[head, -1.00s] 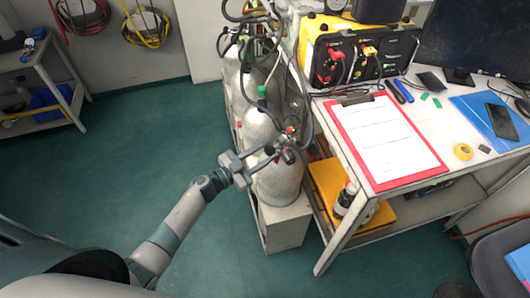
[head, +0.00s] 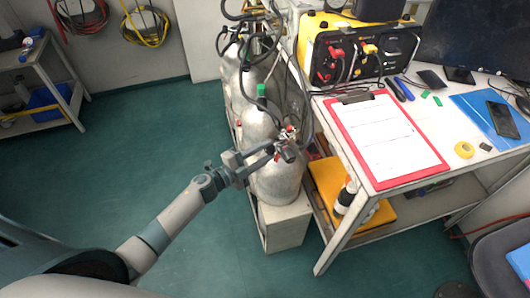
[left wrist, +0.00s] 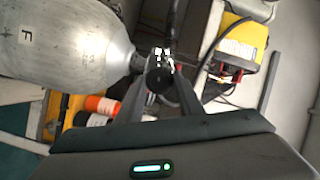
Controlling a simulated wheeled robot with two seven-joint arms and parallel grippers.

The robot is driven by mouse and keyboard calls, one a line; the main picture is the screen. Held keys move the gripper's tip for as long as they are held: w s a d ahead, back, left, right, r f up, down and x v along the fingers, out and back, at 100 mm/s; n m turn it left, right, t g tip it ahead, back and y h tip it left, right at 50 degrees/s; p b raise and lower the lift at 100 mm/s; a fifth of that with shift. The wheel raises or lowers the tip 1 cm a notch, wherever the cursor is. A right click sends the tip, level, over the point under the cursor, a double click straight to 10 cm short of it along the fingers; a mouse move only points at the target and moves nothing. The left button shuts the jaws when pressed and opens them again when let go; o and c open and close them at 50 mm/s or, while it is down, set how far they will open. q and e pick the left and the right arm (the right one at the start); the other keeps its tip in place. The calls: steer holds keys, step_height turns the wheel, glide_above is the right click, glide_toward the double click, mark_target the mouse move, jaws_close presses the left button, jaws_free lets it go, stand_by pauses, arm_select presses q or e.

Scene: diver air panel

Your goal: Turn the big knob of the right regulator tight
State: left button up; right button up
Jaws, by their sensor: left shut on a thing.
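The nearest silver cylinder (head: 277,182) stands on a low pale plinth, and a small regulator (head: 284,138) with red parts sits at its top. My left gripper (head: 279,151) reaches it from the left and is shut on the dark big knob (head: 289,154). In the left wrist view the round black end of the knob (left wrist: 158,78) sits between the two fingers, in front of the regulator's metal body. The gripper partly hides the knob in the head view, and how tight it is cannot be told. My right gripper is not in view.
More cylinders with black hoses stand behind. A white workbench to the right carries a yellow-black air panel (head: 358,50), a red clipboard (head: 434,174), tape and a phone. Its leg (head: 334,246) and lower shelf are close to the cylinder. Open green floor lies left.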

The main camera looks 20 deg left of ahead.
arm_select(q)
steer(key=shift+f+m, duration=0.15)
steer(key=shift+m, duration=0.55)
steer(key=shift+s, duration=0.1)
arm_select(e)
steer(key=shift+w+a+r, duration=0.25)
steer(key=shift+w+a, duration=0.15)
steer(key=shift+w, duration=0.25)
arm_select(q)
steer(key=o, duration=1.1)
steer(key=shift+c, duration=0.2)
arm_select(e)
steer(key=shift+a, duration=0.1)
arm_select(q)
steer(key=shift+s+a, duration=0.1)
